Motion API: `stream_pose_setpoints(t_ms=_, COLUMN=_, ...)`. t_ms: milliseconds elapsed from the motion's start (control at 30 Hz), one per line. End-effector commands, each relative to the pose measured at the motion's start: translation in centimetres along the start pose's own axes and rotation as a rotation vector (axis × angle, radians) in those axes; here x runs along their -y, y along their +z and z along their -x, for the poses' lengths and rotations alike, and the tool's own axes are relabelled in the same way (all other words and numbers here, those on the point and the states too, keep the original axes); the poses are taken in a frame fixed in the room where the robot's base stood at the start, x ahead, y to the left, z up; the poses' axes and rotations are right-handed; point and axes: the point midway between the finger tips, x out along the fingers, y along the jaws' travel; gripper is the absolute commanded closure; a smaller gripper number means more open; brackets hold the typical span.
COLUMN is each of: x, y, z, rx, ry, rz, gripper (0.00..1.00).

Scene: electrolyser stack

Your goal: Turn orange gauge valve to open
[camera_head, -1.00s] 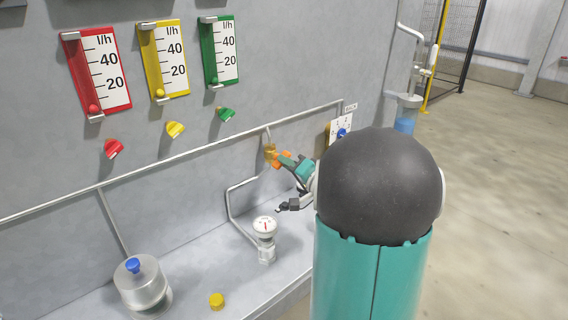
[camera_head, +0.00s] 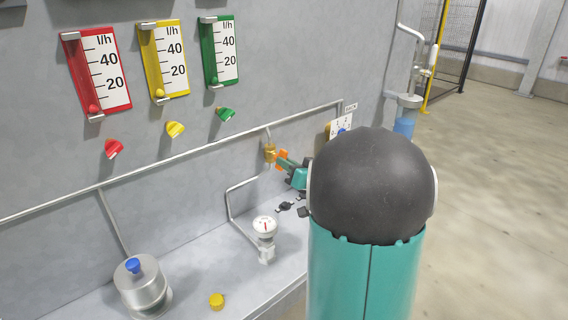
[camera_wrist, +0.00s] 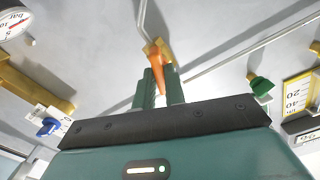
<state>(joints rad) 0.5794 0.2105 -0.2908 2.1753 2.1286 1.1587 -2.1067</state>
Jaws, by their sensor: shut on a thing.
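The orange gauge valve handle (camera_wrist: 155,62) sits on a brass valve body in the wrist view, with its grip end between the two teal fingers of my gripper (camera_wrist: 158,85). In the head view the brass valve body (camera_head: 270,153) is on a thin pipe on the grey wall, and a bit of the orange handle (camera_head: 282,158) shows beside it. My gripper (camera_head: 293,168) is shut on the handle, reaching in from the right. My arm hides part of the gripper and what lies behind it. A round white gauge (camera_head: 265,226) stands below the valve.
Red, yellow and green flow meters (camera_head: 219,52) hang on the wall above small coloured knobs (camera_head: 175,129). A blue-capped vessel (camera_head: 142,285) and a yellow cap (camera_head: 217,301) are on the ledge. A blue knob on a white plate (camera_wrist: 49,127) is near the valve. Open floor lies at right.

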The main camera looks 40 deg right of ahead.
Motion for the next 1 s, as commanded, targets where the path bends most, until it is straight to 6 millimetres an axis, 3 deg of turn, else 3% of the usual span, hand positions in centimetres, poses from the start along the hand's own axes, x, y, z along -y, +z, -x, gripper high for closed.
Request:
stream_pose_setpoints(t_ms=267, x=-0.05, y=0.05, z=0.07, rx=0.001, ry=0.001, rz=0.013, gripper=1.0)
stream_pose_setpoints(t_ms=600, x=-0.07, y=0.06, z=0.09, rx=0.001, ry=0.001, rz=0.364, gripper=1.0)
stream_pose_setpoints(t_ms=633, x=-0.08, y=0.05, z=0.1, rx=0.001, ry=0.002, rz=0.373, gripper=0.86)
stream_pose_setpoints(t_ms=767, x=-0.07, y=0.03, z=0.09, rx=0.0, ry=0.002, rz=0.367, gripper=0.61)
stream_pose_setpoints(t_ms=1000, x=-0.04, y=0.01, z=0.05, rx=0.0, ry=0.001, rz=0.366, gripper=0.6)
